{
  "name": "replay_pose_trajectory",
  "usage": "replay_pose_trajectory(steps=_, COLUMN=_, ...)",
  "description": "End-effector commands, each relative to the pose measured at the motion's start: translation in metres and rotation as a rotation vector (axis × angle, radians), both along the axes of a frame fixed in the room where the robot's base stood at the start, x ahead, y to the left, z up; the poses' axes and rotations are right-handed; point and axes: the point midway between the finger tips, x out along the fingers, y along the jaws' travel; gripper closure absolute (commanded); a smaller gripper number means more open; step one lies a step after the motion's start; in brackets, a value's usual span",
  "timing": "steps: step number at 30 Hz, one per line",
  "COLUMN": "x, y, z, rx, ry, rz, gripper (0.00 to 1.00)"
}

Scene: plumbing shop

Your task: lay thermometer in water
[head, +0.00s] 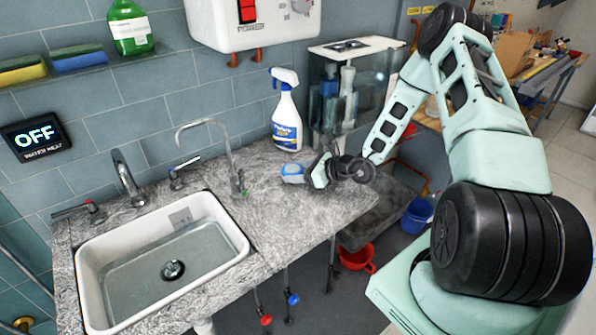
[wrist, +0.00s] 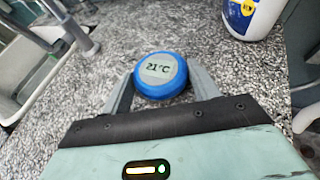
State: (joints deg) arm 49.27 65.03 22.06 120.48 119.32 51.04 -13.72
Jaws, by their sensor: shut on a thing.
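The thermometer is a round blue device with a grey display reading 21°C in the wrist view (wrist: 160,75). In the head view the blue thermometer (head: 293,173) is at the tip of my gripper (head: 308,173), just above or on the granite counter; I cannot tell if it touches. My gripper's grey fingers in the wrist view (wrist: 160,88) are shut on its sides. The water (head: 170,262) lies in the white sink (head: 88,287) at the left of the counter, with a round drain at its bottom. My gripper is to the right of the sink.
A tall curved faucet (head: 232,160) stands between the sink and my gripper. A shorter tap (head: 126,178) is behind the sink. A spray bottle (head: 286,120) and a glass tank (head: 375,80) stand behind my gripper. Bare counter (head: 290,225) lies in front.

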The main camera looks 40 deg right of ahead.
Motion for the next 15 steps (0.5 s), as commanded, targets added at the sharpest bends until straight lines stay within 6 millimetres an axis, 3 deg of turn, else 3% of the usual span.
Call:
replay_pose_trajectory(steps=13, x=0.0000, y=0.0003, z=-0.0077, rx=0.000, ry=0.000, rz=0.001, gripper=0.62)
replay_pose_trajectory(steps=14, x=0.0000, y=0.0002, z=-0.0062, rx=0.000, ry=0.000, rz=0.001, gripper=0.31)
replay_pose_trajectory(steps=15, x=0.0000, y=0.0002, z=-0.0060, rx=0.000, ry=0.000, rz=0.001, gripper=0.20)
